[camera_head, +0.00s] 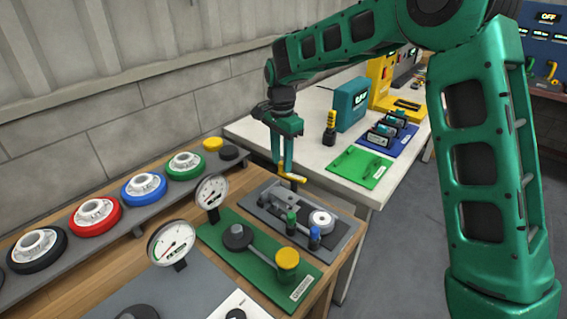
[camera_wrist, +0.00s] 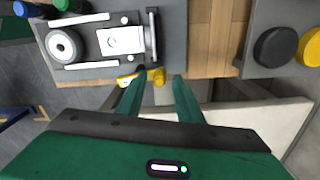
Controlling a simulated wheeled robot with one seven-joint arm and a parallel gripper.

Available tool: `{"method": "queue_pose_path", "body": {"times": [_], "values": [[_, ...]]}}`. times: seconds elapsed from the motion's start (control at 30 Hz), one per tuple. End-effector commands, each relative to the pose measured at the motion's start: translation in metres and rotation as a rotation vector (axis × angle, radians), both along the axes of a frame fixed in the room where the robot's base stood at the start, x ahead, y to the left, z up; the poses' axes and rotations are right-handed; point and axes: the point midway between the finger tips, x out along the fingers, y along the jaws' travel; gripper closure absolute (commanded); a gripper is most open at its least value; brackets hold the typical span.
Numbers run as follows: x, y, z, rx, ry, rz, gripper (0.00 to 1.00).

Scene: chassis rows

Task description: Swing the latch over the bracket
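The latch's yellow handle (camera_head: 292,179) sticks out at the far edge of a dark plate; it also shows in the wrist view (camera_wrist: 126,81). My gripper (camera_head: 285,170) points down at this handle. In the wrist view its fingers (camera_wrist: 159,77) are apart, with yellow showing between the tips and left of the left finger. I cannot tell whether they touch the handle. The plate carries a grey block (camera_wrist: 121,40), rails and a round white part (camera_head: 320,221). A dark upright part (camera_wrist: 151,36) beside the block may be the bracket; I cannot tell for sure.
Blue and green knobs (camera_head: 291,222) stand at the plate's near side. A green board (camera_head: 262,252) with a yellow-capped lever and two gauges (camera_head: 171,243) lie to the left. A rack of coloured wheels (camera_head: 145,188) lines the wall. A white table (camera_head: 260,132) stands behind.

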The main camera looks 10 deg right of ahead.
Motion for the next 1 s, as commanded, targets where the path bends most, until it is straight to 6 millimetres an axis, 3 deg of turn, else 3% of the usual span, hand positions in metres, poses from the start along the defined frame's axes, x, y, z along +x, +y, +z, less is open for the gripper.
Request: {"method": "queue_pose_path", "body": {"times": [0.2, 0.47, 0.63, 0.7, 0.73, 1.0], "values": [[0.000, 0.000, -0.014, -0.001, 0.001, 0.000, 0.67], [0.000, 0.000, -0.015, 0.000, 0.000, 0.000, 0.67], [0.000, 0.000, -0.015, 0.000, 0.000, 0.000, 1.00], [0.000, 0.000, -0.015, 0.000, 0.000, 0.000, 1.00], [0.000, -0.011, -0.014, -0.001, -0.001, -0.001, 1.00], [-0.001, -0.001, -0.015, -0.001, -0.001, 0.030, 1.00]]}}
